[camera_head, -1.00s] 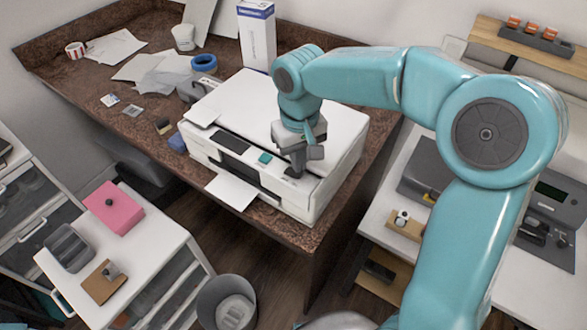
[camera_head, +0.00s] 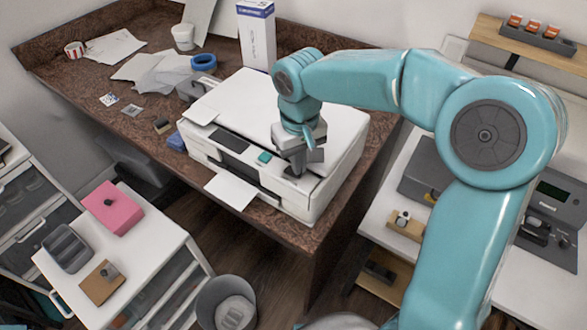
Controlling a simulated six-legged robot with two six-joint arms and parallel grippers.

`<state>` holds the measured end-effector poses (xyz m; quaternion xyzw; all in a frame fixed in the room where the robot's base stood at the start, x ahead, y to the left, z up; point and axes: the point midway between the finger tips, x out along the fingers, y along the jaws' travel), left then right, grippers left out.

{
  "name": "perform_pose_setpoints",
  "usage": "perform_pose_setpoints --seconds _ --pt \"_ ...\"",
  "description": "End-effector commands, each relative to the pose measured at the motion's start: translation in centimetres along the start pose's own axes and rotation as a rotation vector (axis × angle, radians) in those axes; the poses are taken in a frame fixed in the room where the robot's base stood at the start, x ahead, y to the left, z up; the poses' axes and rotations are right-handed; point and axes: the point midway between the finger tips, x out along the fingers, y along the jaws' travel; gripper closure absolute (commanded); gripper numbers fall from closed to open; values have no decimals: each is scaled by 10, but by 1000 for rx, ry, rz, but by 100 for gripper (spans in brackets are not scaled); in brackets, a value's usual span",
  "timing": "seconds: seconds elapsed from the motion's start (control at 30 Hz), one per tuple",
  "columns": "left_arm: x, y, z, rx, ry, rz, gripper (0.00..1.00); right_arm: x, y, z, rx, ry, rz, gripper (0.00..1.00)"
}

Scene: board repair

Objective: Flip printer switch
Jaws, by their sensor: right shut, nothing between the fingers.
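The white printer (camera_head: 335,125) stands on the brown desk, with a dark panel and a teal square on its front edge. A sheet of paper sticks out of its front. My right gripper (camera_head: 298,171) is shut and empty, pointing down at the front right of the printer's top. Its fingertips are at or just above a small dark spot there, which may be the switch. The gripper hides most of this spot, and I cannot tell whether it touches. My left gripper is not in view.
The desk (camera_head: 80,62) also holds loose papers, a blue tape roll (camera_head: 203,62), a white cup (camera_head: 183,38) and a tall box (camera_head: 257,36). A white drawer cabinet (camera_head: 150,255) and a bin (camera_head: 226,303) stand in front. A grey device (camera_head: 545,215) is at right.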

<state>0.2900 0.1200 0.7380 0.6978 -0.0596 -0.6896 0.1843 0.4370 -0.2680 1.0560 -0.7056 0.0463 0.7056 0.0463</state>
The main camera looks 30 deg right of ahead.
Motion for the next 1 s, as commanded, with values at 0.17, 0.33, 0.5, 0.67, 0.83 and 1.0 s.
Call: perform_pose_setpoints --seconds 0.17,0.33,0.5,0.67,0.83,1.0 --pt "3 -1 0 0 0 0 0 4 0 0 0 0 0 100" --pt "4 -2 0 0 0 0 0 6 0 0 0 0 0 100" --pt "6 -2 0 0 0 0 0 9 0 0 0 0 0 100" --pt "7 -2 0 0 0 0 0 10 0 0 0 -1 0 100" --pt "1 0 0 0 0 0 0 3 0 0 0 -2 0 100" --pt "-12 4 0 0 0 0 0 -14 0 0 0 -1 0 100"
